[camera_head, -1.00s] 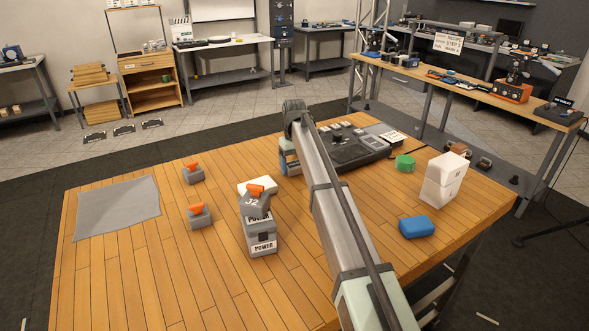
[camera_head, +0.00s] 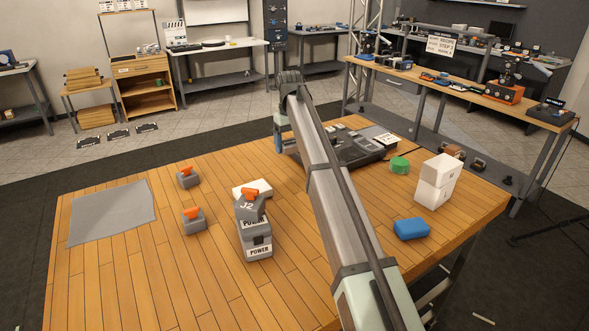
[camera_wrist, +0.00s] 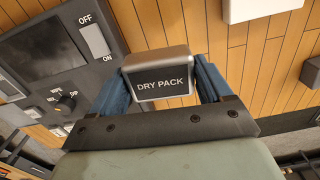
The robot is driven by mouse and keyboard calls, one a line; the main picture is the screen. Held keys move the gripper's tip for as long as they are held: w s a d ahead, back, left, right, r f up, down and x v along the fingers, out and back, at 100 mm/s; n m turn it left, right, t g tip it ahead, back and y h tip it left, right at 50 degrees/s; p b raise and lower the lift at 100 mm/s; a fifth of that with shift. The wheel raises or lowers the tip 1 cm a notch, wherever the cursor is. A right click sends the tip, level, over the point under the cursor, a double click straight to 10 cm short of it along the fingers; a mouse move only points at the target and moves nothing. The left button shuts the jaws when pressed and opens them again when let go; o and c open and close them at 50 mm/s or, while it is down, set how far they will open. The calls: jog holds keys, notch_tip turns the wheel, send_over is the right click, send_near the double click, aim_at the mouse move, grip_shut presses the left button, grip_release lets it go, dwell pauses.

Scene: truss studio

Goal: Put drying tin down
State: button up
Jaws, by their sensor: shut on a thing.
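The drying tin (camera_wrist: 160,84), a small grey-edged box with a black face reading "DRY PACK", sits between the blue fingers of my gripper (camera_wrist: 161,88) in the wrist view. The fingers are shut on its two sides. In the head view my gripper (camera_head: 279,143) hangs at the far end of my arm, beside the left edge of the dark control panel (camera_head: 345,150). The tin cannot be made out there.
A grey mat (camera_head: 112,213) lies at the table's left. Grey blocks with orange tops (camera_head: 193,221), a stacked POWER block (camera_head: 257,248), a blue box (camera_head: 411,229), white boxes (camera_head: 436,181) and a green roll (camera_head: 399,165) stand about. The front left of the table is clear.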

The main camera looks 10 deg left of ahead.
jog(key=s+d+r, duration=0.2)
jog(key=s+d, duration=0.2)
jog(key=s, duration=0.1)
send_near(309, 208)
jog(key=shift+n, duration=0.5)
jog(key=shift+f, duration=3.2)
jog(key=shift+f, duration=0.15)
jog(key=o, duration=1)
jog(key=shift+o, duration=0.2)
notch_tip(309, 208, up, 12)
jog(key=shift+w, duration=0.1)
